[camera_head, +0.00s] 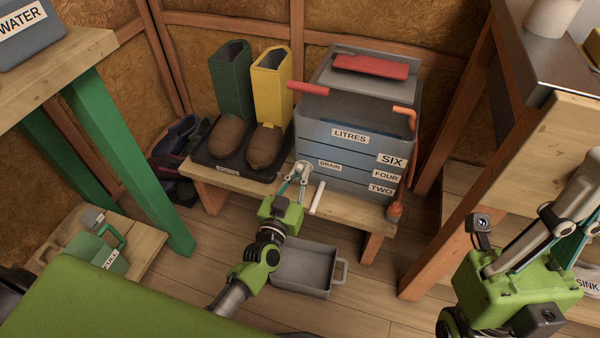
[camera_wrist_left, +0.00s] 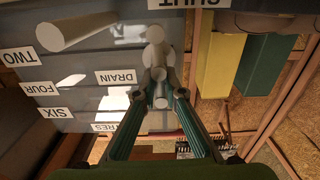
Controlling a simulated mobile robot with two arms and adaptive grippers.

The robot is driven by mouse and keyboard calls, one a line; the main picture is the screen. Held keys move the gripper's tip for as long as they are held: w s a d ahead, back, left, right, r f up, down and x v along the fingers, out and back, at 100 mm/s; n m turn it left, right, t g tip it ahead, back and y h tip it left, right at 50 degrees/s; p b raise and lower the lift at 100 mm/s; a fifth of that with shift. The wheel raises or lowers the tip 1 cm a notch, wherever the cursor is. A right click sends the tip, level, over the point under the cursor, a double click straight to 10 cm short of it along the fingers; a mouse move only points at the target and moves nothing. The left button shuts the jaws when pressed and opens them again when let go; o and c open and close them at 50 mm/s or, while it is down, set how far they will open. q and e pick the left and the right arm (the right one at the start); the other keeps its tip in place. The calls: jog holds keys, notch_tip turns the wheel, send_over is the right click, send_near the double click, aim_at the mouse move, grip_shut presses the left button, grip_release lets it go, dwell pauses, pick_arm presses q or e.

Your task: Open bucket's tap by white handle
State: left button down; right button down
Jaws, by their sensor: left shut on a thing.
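The grey-blue bucket (camera_head: 345,150) stands on a wooden bench, its front labelled LITRES, DRAIN, SIX, FOUR and TWO. Its white handle (camera_head: 317,198) sticks out low at the front as a short cylinder. It also shows in the left wrist view (camera_wrist_left: 76,31), apart from the fingers. My left gripper (camera_head: 301,172) is at the bucket's front, just left of the handle. In the left wrist view its teal fingers (camera_wrist_left: 160,85) come together on a pale grey tap part; the exact grip is partly hidden. My right gripper (camera_head: 585,215) is at the right edge, its fingertips unclear.
A grey tray (camera_head: 302,267) sits on the floor below the bench (camera_head: 345,207). Green and yellow boots (camera_head: 268,95) stand left of the bucket. A wooden table (camera_head: 555,150) stands right, and a green-legged table (camera_head: 135,150) left.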

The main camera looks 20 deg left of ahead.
pick_arm(q)
jog(key=shift+s+f, duration=0.1)
jog(key=shift+f, duration=0.25)
jog(key=n, duration=0.3)
jog(key=shift+a+f+p, duration=0.1)
jog(key=shift+a+p, duration=0.1)
jog(key=shift+p, duration=0.2)
jog(key=n, duration=0.3)
jog(key=shift+a+f+n, duration=0.15)
jog(key=shift+f+n, duration=0.1)
jog(key=shift+n, duration=0.15)
jog(key=n, duration=0.4)
jog(key=shift+s+a+f, duration=0.1)
jog(key=shift+f, duration=0.2)
jog(key=shift+f+n+b, duration=0.2)
jog(key=shift+n+b, duration=0.35)
jog(key=shift+n, duration=1.75)
jog(key=c, duration=2.1)
grip_release()
jog(key=shift+c, duration=0.2)
jog(key=shift+o, duration=0.3)
jog(key=shift+r, duration=0.2)
jog(key=shift+a, duration=0.1)
